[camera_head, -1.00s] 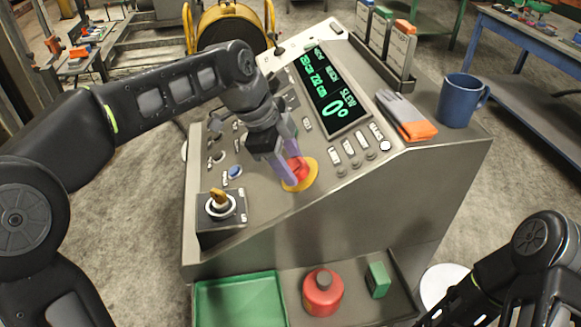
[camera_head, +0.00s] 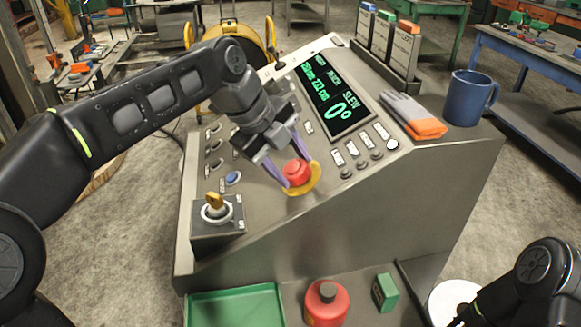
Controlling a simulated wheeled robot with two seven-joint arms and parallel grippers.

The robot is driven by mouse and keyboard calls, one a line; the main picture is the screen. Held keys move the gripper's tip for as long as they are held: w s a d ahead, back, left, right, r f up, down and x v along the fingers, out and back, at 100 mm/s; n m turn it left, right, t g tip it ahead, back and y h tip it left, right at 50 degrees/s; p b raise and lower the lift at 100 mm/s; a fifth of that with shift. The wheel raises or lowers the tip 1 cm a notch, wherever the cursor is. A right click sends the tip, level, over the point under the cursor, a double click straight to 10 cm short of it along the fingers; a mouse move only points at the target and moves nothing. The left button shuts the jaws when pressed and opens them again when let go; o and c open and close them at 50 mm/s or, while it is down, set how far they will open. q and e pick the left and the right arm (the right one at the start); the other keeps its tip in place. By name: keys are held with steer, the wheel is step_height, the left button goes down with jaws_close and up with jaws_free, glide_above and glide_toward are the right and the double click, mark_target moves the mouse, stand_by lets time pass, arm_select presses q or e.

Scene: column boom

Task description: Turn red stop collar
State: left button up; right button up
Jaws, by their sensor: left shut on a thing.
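The red stop collar (camera_head: 297,171) is a round red knob on a yellow ring (camera_head: 304,190), on the sloping face of the grey control console (camera_head: 330,215). My left gripper (camera_head: 294,172) reaches down to it from the upper left. Its two purple fingers stand on either side of the red knob and are shut on it. Part of the knob's side is hidden by the fingers. My right arm shows only in part at the lower right, and its gripper is not in view.
A key switch box (camera_head: 218,214) sits left of the knob, and a lit green display (camera_head: 335,100) above it. A glove (camera_head: 414,115) and a blue mug (camera_head: 469,98) rest on the console's right top. Below are a green tray (camera_head: 237,296) and a red bottle (camera_head: 326,302).

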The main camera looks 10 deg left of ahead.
arm_select(q)
steer(key=shift+f, duration=0.1)
steer(key=o, duration=1.4)
steer(key=shift+c, duration=0.2)
steer(key=v, duration=0.7)
steer(key=shift+s+r, duration=0.15)
steer(key=shift+r, duration=0.2)
steer(key=shift+a, duration=0.1)
